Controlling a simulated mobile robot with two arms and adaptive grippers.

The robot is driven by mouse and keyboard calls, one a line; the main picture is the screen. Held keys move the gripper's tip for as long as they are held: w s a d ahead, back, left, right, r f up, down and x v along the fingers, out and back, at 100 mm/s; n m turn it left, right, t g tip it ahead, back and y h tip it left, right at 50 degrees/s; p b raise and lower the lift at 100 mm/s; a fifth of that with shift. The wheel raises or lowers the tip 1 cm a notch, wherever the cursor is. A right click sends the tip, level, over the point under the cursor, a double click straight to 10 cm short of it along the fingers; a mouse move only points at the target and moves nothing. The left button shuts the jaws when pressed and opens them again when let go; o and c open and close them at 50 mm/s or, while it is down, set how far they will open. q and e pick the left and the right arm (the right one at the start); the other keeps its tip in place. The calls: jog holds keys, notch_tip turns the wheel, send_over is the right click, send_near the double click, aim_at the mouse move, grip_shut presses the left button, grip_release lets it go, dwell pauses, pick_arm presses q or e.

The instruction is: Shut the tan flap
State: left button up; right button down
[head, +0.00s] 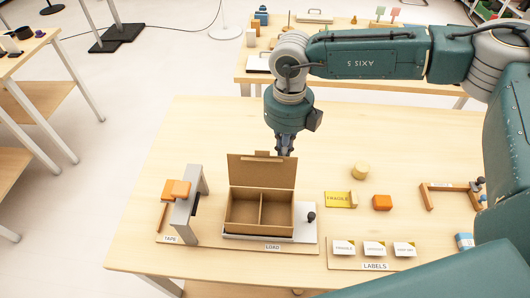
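The tan flap (262,170) is the upright back lid of an open cardboard box (247,223). It stands up from the box's back edge, leaning slightly back, with a small tab on its top edge. The box has two compartments split by a divider, and both look empty. My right gripper (285,150) points down just behind the flap's top edge, right of its middle. The flap hides its fingertips, so I cannot tell whether they touch the flap or are open. My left gripper is not in view.
The box sits on a light plate (300,232) with a black knob on its right. A grey tape stand (187,215) with orange blocks is close on the left.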

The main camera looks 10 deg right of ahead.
jog(key=shift+s+a+r+b, duration=0.1)
jog(key=shift+s+a+b, duration=0.15)
jog(key=shift+s, duration=0.55)
jog(key=shift+s+a+r+b, duration=0.1)
jog(key=shift+s+a, duration=0.1)
jog(key=shift+s, duration=0.55)
jog(key=shift+w+d+b, duration=0.3)
jog(key=shift+w, duration=0.65)
notch_tip(320, 180, up, 5)
jog(key=p, duration=0.2)
send_over(284, 165)
jog(key=w, duration=0.2)
jog(key=shift+s+d, duration=0.15)
jog(key=shift+d, duration=0.05)
dwell(1.5)
